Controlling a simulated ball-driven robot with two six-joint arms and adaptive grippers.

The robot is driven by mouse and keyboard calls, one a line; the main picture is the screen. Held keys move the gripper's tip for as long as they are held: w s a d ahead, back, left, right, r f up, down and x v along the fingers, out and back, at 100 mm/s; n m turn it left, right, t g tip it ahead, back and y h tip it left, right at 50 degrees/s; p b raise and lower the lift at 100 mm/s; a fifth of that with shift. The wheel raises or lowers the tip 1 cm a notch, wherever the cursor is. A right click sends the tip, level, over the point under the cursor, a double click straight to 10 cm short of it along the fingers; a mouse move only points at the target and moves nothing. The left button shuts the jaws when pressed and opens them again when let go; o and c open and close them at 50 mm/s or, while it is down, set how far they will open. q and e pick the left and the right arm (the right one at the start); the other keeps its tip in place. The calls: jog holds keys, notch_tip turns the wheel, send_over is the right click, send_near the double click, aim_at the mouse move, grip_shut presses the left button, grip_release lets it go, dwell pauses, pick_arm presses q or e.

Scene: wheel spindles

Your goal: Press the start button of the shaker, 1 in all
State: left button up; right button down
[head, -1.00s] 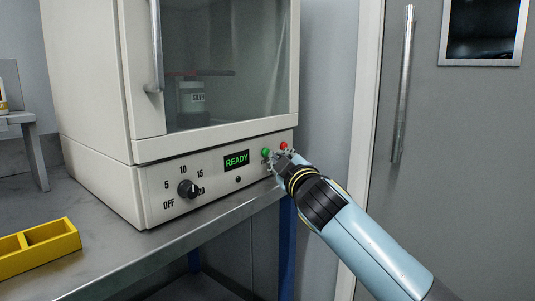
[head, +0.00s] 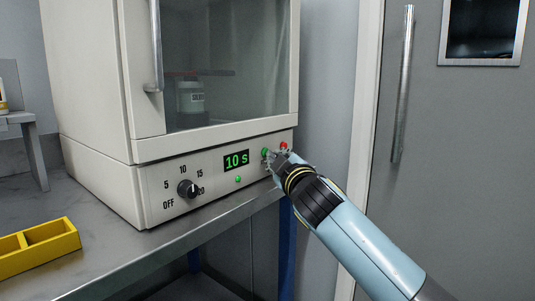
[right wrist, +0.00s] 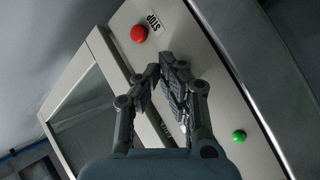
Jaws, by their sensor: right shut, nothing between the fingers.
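The shaker (head: 130,185) is a cream cabinet with a control panel along its bottom front. The green start button (head: 265,152) is on the panel's right side, left of the red stop button (head: 284,146), which also shows in the right wrist view (right wrist: 138,33). The display (head: 236,160) reads "10 s", and a small lamp (head: 238,179) below it is lit green. My right gripper (head: 276,158) is shut and empty, its tips at the start button; I cannot tell if they touch. My left gripper is out of view.
A dial (head: 188,188) sits on the panel's left side. A yellow tray (head: 40,246) lies on the metal bench (head: 165,245) at the left. A container (head: 190,98) stands behind the shaker's glass. A grey door (head: 460,170) is at the right.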

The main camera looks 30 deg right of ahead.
dwell(0.5)
jog(key=shift+s+d, duration=0.3)
jog(key=shift+s, duration=0.45)
jog(key=s, duration=0.1)
jog(key=s+d, duration=0.1)
jog(key=s, duration=0.1)
jog(key=s+d, duration=0.1)
jog(key=shift+s, duration=0.3)
dwell(0.5)
